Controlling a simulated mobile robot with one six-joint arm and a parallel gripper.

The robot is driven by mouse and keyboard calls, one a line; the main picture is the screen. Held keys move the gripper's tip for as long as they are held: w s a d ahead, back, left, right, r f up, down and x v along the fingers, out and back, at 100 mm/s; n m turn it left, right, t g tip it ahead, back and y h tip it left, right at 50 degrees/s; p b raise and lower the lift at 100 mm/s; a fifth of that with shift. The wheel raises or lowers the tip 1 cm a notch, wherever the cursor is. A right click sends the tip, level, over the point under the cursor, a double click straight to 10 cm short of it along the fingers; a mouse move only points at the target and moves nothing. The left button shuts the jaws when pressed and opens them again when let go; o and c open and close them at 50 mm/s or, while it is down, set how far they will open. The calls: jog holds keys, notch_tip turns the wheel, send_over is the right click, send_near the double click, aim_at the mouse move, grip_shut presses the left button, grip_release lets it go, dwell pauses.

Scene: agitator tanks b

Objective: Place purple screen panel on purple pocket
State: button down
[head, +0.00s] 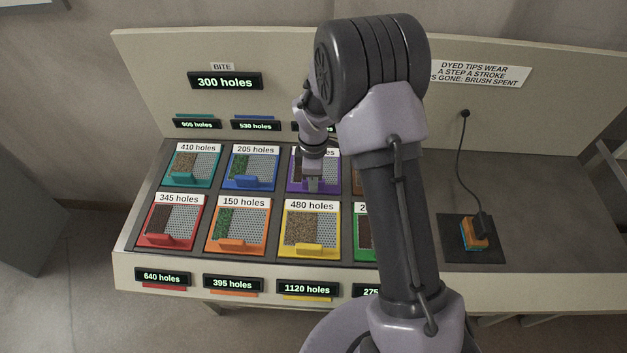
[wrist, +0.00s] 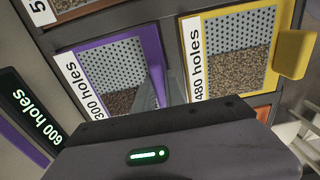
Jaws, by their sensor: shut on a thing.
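The purple screen panel (head: 298,184) is in the back row of the sloped console, third from the left, partly hidden by my arm. In the wrist view the purple panel (wrist: 112,60) shows a perforated screen, brown matter and a label reading 300 holes. My gripper (head: 313,186) is at its front edge; the fingers (wrist: 158,95) are shut on its upright purple handle (wrist: 157,70). The panel lies about level with its neighbours in the purple pocket's place. The pocket beneath is hidden, and I cannot tell whether the panel is fully seated.
The yellow panel (head: 310,240) lies close in front, its handle (wrist: 291,55) standing up. Blue (head: 252,168), teal (head: 193,166), red (head: 170,225) and orange (head: 237,229) panels lie leftward. A corded brush block (head: 473,235) stands on a dark pad at right.

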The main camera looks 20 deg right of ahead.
jog(key=c, duration=1.4)
grip_release()
jog(key=shift+f, duration=0.1)
jog(key=s+a+r+m+t+p, duration=0.1)
jog(key=s+r+m+p, duration=0.15)
jog(key=r, duration=0.95)
jog(key=s+r+m+t+p, duration=0.1)
jog(key=s+r+m, duration=0.2)
jog(key=r, duration=0.9)
jog(key=s+a+r+m+t+y, duration=0.1)
jog(key=s+r+m, duration=0.3)
jog(key=s, duration=0.5)
jog(key=s+a+r+m+t+y, duration=0.1)
jog(key=s+r+m, duration=0.3)
jog(key=s+m, duration=0.5)
jog(key=shift+s+a+r+t, duration=0.25)
jog(key=shift+s+a+t, duration=0.2)
jog(key=shift+s+t, duration=0.4)
